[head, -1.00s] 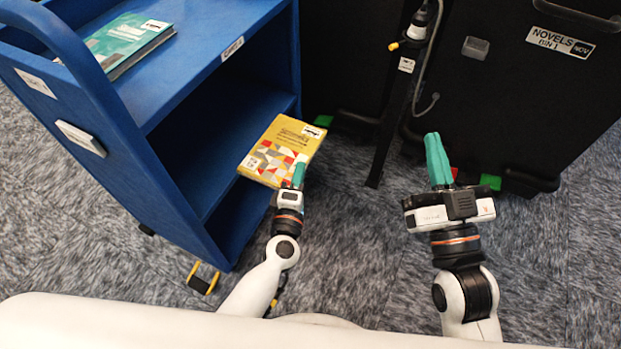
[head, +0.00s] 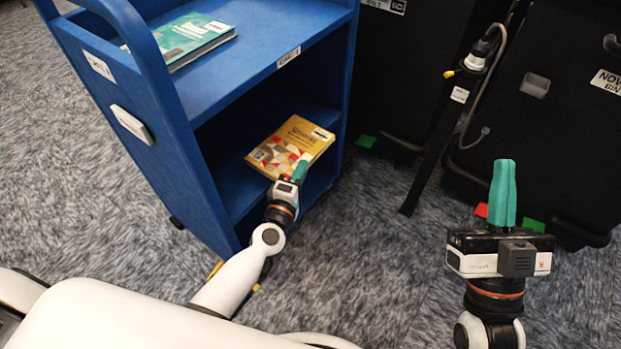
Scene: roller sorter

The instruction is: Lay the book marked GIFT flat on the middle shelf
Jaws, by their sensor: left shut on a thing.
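A yellow book (head: 295,143) with a patterned cover and a small white label, its lettering too small to read, is held by my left gripper (head: 298,176). The gripper is shut on the book's near edge. The book looks roughly flat and is inside the open side of the blue cart, over the middle shelf (head: 232,178). I cannot tell whether it touches the shelf. My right gripper (head: 503,192) is empty, its teal fingers together, out to the right away from the cart.
A teal book (head: 190,38) lies on the cart's top shelf (head: 265,35). Black bins (head: 570,120) stand at the right, with a dark post (head: 440,145) carrying a scanner and cable beside them.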

